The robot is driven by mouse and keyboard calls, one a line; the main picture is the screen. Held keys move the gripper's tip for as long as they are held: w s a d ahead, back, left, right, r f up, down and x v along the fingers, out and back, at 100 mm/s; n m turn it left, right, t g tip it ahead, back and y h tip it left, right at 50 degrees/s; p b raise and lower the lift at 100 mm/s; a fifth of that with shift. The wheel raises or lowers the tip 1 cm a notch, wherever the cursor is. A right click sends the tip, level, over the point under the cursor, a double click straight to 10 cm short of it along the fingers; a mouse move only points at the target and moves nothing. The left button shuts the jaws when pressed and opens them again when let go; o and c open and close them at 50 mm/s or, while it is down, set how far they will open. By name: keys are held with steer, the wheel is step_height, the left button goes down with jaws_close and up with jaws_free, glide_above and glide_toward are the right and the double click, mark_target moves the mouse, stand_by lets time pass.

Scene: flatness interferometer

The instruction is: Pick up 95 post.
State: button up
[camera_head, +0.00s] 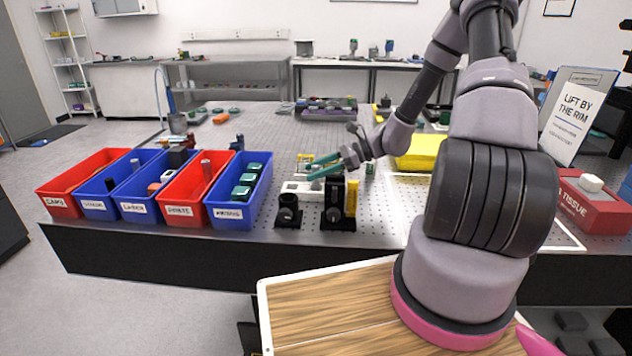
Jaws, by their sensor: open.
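A slim grey post (207,172) stands upright in a red bin (190,210) on the left part of the bench. The bin's front label is too small to read surely, and I cannot tell whether this is the 95 post. My gripper (322,166) is open and empty, reaching left above the bench behind two black mounts. It is right of the bins and well apart from the grey post. The post's lower part is hidden by the bin wall.
Other red and blue bins (232,214) line the bench's left front. Black mounts (288,212) stand below my gripper. A yellow box (420,152), a sign (575,115) and a red tissue box (592,208) stand right. The perforated bench top behind is partly clear.

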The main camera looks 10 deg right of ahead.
jaws_close()
stand_by(1.4)
